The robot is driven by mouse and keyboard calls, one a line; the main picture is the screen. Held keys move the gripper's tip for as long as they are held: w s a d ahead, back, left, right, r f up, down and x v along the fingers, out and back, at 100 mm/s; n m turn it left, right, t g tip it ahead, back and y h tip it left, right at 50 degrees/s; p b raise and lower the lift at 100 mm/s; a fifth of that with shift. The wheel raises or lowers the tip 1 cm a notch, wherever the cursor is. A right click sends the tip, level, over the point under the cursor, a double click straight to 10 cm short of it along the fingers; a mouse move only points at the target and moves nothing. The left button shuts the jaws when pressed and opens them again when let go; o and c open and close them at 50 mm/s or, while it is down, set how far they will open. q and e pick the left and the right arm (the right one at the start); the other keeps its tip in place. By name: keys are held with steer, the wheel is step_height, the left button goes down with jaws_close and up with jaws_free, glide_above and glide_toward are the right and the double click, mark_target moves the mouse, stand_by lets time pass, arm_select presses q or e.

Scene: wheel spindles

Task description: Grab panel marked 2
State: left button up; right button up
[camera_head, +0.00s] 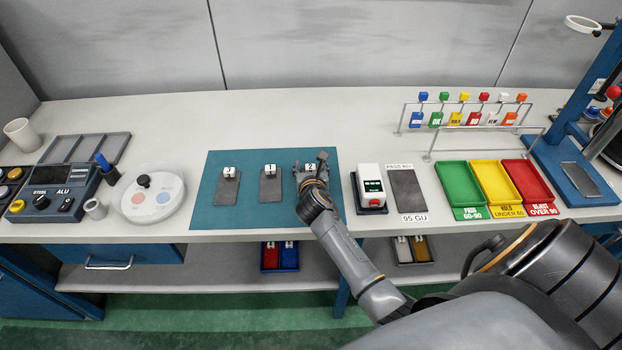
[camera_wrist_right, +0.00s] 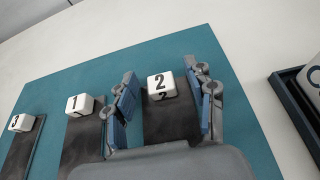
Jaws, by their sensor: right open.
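The panel marked 2 is a dark grey plate (camera_wrist_right: 172,122) with a white block (camera_wrist_right: 161,86) bearing the number 2 at its far end. It lies on the teal mat (camera_wrist_right: 75,75). My right gripper (camera_wrist_right: 165,100) is open, with one blue-padded finger on each side of this panel. In the head view my right gripper (camera_head: 312,170) covers most of the panel; only its white 2 block (camera_head: 310,167) shows. Whether the fingers touch it cannot be told. My left gripper is not in view.
Panel 1 (camera_head: 270,187) and panel 3 (camera_head: 228,188) lie to the left on the mat. A white device (camera_head: 371,184) in a dark tray stands close on the right. Green (camera_head: 443,173), yellow and red trays are further right.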

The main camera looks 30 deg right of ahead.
steer(key=c, duration=0.5)
jaws_close()
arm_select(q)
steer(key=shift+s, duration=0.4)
arm_select(e)
steer(key=shift+r, duration=0.2)
